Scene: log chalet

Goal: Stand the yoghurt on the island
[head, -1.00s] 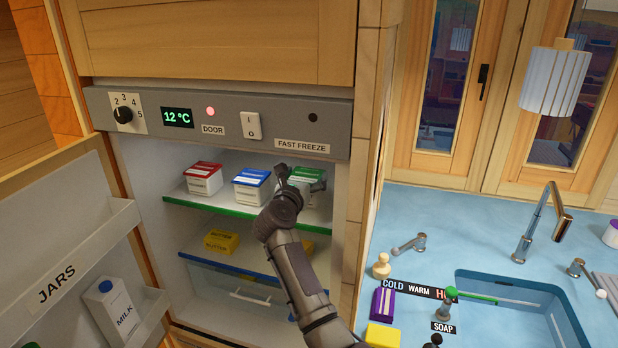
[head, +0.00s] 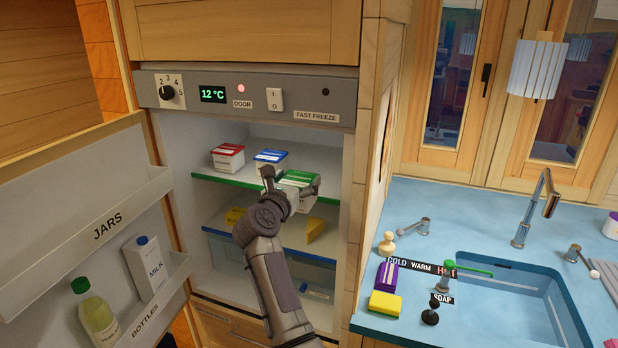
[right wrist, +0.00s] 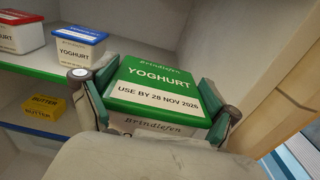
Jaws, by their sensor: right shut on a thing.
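The green-lidded yoghurt tub (head: 298,180) is held by my right gripper (head: 286,188) at the front of the open fridge's upper shelf. The blue one also reads "YOGHURT" in the right wrist view (right wrist: 78,47). My left gripper and the island are not in view.
The fridge door (head: 60,215) stands open at left, holding a milk carton (head: 150,265) and a bottle (head: 95,315). Yellow butter (head: 234,216) and a cheese wedge (head: 315,229) lie on the lower shelf. The blue counter with a sink (head: 520,290) is at right.

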